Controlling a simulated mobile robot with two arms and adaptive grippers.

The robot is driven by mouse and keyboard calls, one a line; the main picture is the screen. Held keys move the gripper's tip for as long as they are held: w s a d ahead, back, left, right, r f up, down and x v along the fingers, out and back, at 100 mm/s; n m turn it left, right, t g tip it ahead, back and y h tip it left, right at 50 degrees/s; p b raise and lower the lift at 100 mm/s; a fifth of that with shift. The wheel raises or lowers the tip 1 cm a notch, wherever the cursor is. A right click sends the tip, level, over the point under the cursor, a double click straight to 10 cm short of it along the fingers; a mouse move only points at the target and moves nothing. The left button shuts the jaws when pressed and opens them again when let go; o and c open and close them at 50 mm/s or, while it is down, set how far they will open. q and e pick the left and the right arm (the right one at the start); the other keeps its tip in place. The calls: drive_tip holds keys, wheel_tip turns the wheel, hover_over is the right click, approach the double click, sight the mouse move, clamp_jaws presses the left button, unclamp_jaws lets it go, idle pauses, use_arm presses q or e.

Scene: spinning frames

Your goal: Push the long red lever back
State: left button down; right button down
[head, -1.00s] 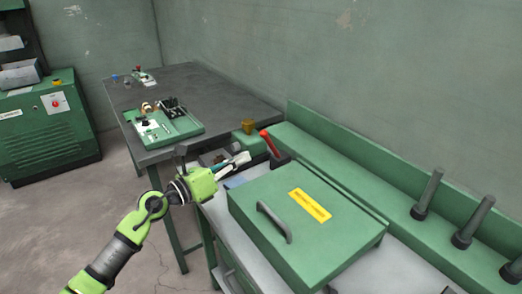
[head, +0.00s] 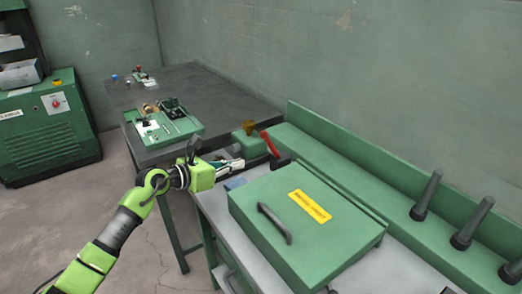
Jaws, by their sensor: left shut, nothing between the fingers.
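My left gripper (head: 240,164) is shut and empty. It points right, a little to the left of and below the lever. A gap seems to remain between the fingertips and the lever, though the exact depth is hard to tell. My right gripper is not in view.
A green box lid with a black handle (head: 274,223) and yellow label lies right of my gripper. Black spindles (head: 426,195) stand on the green machine (head: 345,145) at right. A dark table (head: 205,95) with a green tray (head: 185,127) is behind. Open floor lies left.

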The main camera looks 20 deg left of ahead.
sight(273, 148)
use_arm(q)
drive_tip(key=w+d+p, duration=0.2)
drive_tip(key=w+d, duration=0.3)
drive_tip(key=w, duration=0.4)
drive_tip(key=shift+w, duration=0.2)
